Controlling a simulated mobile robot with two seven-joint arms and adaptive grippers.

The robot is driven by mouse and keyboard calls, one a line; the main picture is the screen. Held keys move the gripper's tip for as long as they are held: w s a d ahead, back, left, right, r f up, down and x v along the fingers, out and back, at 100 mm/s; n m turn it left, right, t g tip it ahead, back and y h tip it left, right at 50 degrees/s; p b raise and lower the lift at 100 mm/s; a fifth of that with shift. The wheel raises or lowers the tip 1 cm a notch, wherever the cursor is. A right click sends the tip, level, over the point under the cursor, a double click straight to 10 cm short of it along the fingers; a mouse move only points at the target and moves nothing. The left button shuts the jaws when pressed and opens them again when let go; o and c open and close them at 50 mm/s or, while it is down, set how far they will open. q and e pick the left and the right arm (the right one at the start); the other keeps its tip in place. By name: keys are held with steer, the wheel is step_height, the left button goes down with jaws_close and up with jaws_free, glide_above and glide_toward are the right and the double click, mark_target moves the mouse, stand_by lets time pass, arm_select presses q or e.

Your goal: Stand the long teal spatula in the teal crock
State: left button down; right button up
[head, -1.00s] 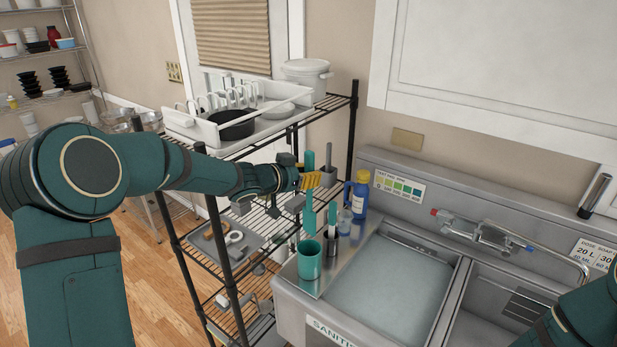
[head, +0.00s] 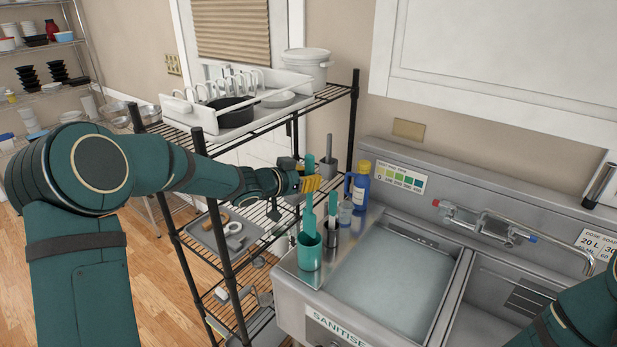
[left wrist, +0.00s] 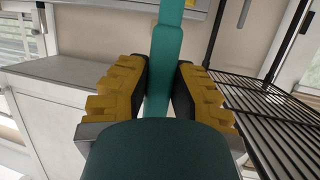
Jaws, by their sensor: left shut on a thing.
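The long teal spatula (head: 308,220) hangs upright in my left gripper (head: 311,184), its handle top showing above the yellow fingers. Its lower end overlaps the mouth of the teal crock (head: 309,256) and appears to be inside it; whether it touches the bottom is hidden. The crock stands upright on the steel ledge at the sink's left end. In the left wrist view the teal spatula (left wrist: 165,55) runs between the two yellow finger pads of the left gripper (left wrist: 163,95). My right gripper is out of view.
A dark metal canister (head: 330,243) holding another teal-handled tool stands just right of the crock. A clear cup (head: 345,213) and a blue bottle (head: 360,187) stand behind it. The water-filled basin (head: 385,285) lies right; a wire rack (head: 222,215) stands left.

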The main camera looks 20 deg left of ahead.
mark_target(308, 212)
arm_select(q)
steer(key=shift+f, duration=0.15)
stand_by(0.3)
steer(key=shift+p, duration=0.4)
steer(key=shift+f+b, duration=3.75)
steer(key=shift+f, duration=1.65)
steer(key=c, duration=0.9)
jaws_free()
steer(key=shift+s+r, duration=0.1)
